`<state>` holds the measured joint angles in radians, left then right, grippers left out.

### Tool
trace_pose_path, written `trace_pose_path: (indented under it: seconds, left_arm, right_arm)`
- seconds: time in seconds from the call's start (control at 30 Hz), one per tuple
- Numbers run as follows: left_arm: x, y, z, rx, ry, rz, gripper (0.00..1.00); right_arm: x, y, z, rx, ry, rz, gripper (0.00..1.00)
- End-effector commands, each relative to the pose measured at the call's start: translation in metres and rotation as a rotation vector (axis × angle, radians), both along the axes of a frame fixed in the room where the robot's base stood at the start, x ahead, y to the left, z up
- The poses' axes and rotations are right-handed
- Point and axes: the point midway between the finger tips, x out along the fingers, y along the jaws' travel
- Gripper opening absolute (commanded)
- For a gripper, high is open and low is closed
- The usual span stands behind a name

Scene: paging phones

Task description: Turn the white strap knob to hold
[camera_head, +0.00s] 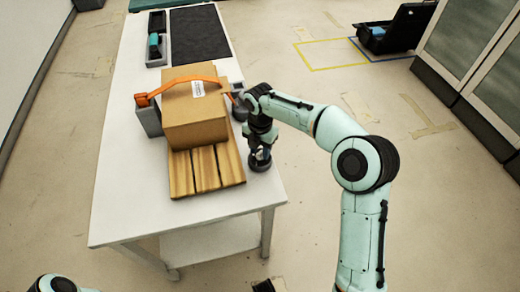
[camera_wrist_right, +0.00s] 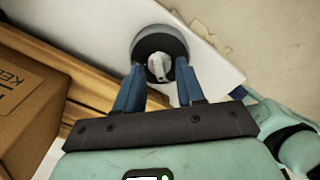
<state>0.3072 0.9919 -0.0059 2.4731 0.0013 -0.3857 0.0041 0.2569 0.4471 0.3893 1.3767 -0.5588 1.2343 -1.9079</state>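The white strap knob (camera_wrist_right: 157,67) sits in the middle of a dark round base (camera_wrist_right: 160,45) on the table. In the head view this dark base (camera_head: 260,162) is by the table's right edge, beside the wooden slats; the white knob is hidden there. My right gripper (camera_wrist_right: 160,66) is above the knob and points down at it. Its two blue fingers are apart, one to each side of the knob in the wrist view. I cannot tell whether they touch it. Only a bit of my left arm shows at the bottom left of the head view; its gripper is out of sight.
A cardboard box (camera_head: 194,120) stands on wooden slats (camera_head: 207,170), with an orange strap (camera_head: 180,79) across it, close to my right gripper. A grey block (camera_head: 148,119) is left of it. The white table (camera_head: 125,190) is bare at the front left.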

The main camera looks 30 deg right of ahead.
Motion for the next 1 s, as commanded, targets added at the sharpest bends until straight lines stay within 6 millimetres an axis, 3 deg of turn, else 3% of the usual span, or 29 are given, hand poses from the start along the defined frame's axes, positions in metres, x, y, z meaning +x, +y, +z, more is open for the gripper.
trace_pose_path:
  seconds: [0.27, 0.3, 0.4, 0.77, 1.0]
  left_arm:
    - [0.0, 0.0, 0.0, 0.0, 0.0, 0.0, 0.43]
    - [0.0, 0.0, 0.0, 0.0, 0.0, 0.0, 0.43]
    - [0.0, 0.0, 0.0, 0.0, 0.0, 0.0, 0.43]
    - [0.001, 0.0, 0.002, 0.0, -0.001, 0.0, 0.43]
    - [0.003, 0.0, 0.01, 0.0, -0.004, 0.0, 0.43]
  right_arm:
    - [0.0, 0.0, -0.002, 0.001, -0.001, 0.0, 0.38]
    - [0.0, 0.0, -0.002, 0.001, -0.001, 0.0, 0.32]
    - [0.0, 0.0, -0.002, 0.001, -0.001, 0.0, 0.0]
    - [0.0, 0.0, -0.001, 0.001, -0.001, -0.023, 0.0]
    - [0.0, 0.001, 0.0, 0.001, 0.0, -0.137, 0.0]
